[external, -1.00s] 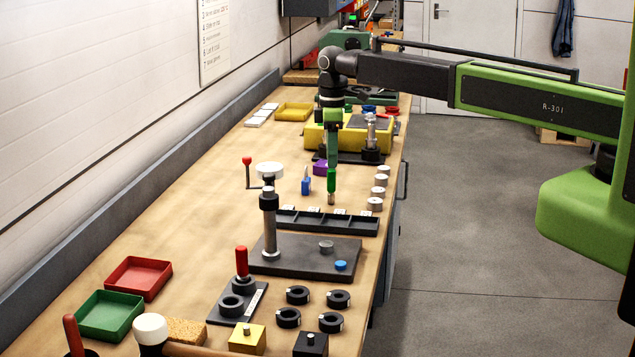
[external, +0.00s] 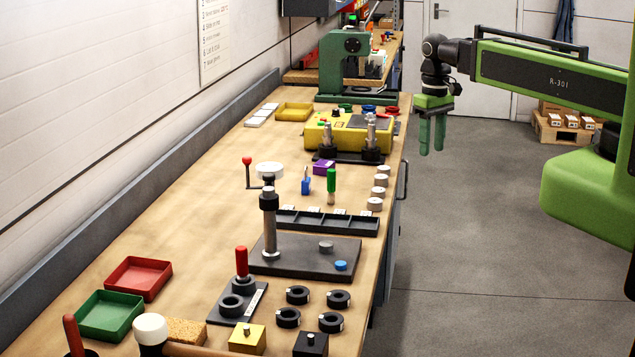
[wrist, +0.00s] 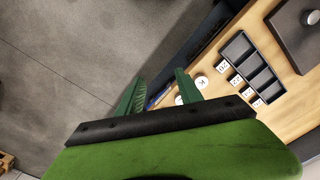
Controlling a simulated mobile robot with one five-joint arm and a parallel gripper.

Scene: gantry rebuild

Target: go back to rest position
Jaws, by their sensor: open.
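My gripper (external: 432,136) hangs beside the bench, past its right edge and over the grey floor. Its two green fingers point down and are apart, with nothing between them. In the wrist view my gripper (wrist: 158,92) shows its open fingers with the floor and the bench edge beyond. A green-handled tool (external: 331,183) stands upright on the bench, behind the divided black tray, apart from my gripper.
The floor (external: 470,240) right of the bench is clear. Boxes on a pallet (external: 565,127) stand farther back.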

